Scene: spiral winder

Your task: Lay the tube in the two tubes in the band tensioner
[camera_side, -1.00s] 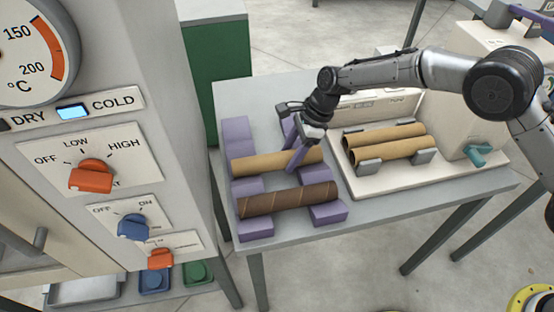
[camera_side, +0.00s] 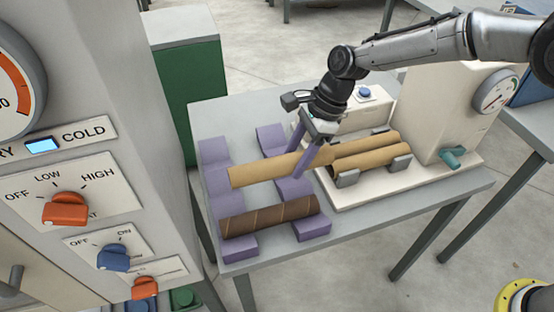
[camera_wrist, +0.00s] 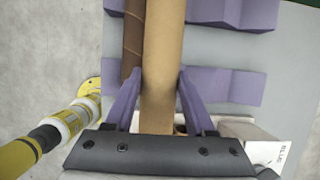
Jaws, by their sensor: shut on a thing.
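My gripper (camera_side: 305,158) is shut on a tan cardboard tube (camera_side: 258,172), with its two purple fingers on either side near the tube's right end. The tube is roughly level and appears raised above the purple cradles (camera_side: 216,153). In the wrist view the tube (camera_wrist: 164,50) runs between the fingers (camera_wrist: 156,85). The beige band tensioner (camera_side: 425,115) stands to the right with two tan tubes (camera_side: 372,156) lying side by side on its grey supports. The held tube's right end overlaps their left ends in the side view; whether they touch cannot be told.
A dark brown tube (camera_side: 270,214) lies in the front purple cradles. A control cabinet (camera_side: 120,190) with knobs stands at the left, and a teal handle (camera_side: 453,157) sticks out of the tensioner's front.

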